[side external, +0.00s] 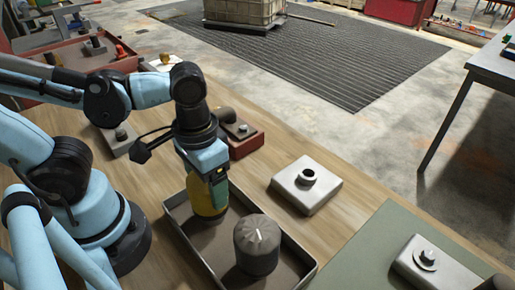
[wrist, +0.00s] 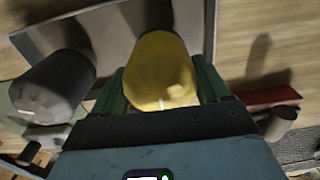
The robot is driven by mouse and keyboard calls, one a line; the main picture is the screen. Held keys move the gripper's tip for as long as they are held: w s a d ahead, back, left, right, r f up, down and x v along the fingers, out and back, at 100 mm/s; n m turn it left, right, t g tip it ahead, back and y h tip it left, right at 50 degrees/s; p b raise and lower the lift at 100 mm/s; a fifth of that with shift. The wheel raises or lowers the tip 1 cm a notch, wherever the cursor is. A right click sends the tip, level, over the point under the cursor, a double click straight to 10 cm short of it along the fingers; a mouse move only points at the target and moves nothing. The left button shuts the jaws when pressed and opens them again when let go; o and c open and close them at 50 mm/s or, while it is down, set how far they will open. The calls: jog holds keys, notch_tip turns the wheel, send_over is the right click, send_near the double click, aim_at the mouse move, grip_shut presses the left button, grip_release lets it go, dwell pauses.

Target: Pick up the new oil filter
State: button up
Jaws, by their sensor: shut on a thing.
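A yellow oil filter (side external: 208,204) is at the far left end of the grey metal tray (side external: 296,257). My gripper (side external: 214,188) points down over it with its green fingers on either side, shut on it. In the wrist view, the yellow filter (wrist: 160,62) sits between the two green fingers of my gripper (wrist: 162,88). I cannot tell whether its base touches the tray floor. A dark grey filter (side external: 257,246) with a white mark on top stands upright in the same tray, apart from my gripper. It also shows in the wrist view (wrist: 52,88).
A light metal block (side external: 306,184) with a round port stands right of the tray. A red-based block (side external: 243,140) is behind my gripper. Another metal block (side external: 436,266) rests on a green mat (side external: 374,250) at the lower right. Bare wood (side external: 272,151) lies between the blocks.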

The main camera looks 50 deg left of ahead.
jog(key=shift+r, duration=2)
jog(key=s+d+r, duration=0.7)
jog(key=s, duration=0.2)
jog(key=w+d+r+n, duration=0.1)
jog(key=w+d+r, duration=0.15)
jog(key=w, duration=0.55)
jog(key=w+a+f+n, duration=0.1)
jog(key=w+f, duration=0.1)
jog(key=w, duration=0.9)
jog(key=w+a+f+n, duration=0.1)
jog(key=w+f+n, duration=0.1)
jog(key=w, duration=0.9)
jog(key=shift+a+f+n, duration=0.25)
jog(key=shift+f+n, duration=0.05)
jog(key=shift+f, duration=0.25)
jog(key=shift+f, duration=0.1)
notch_tip(320, 180, down, 6)
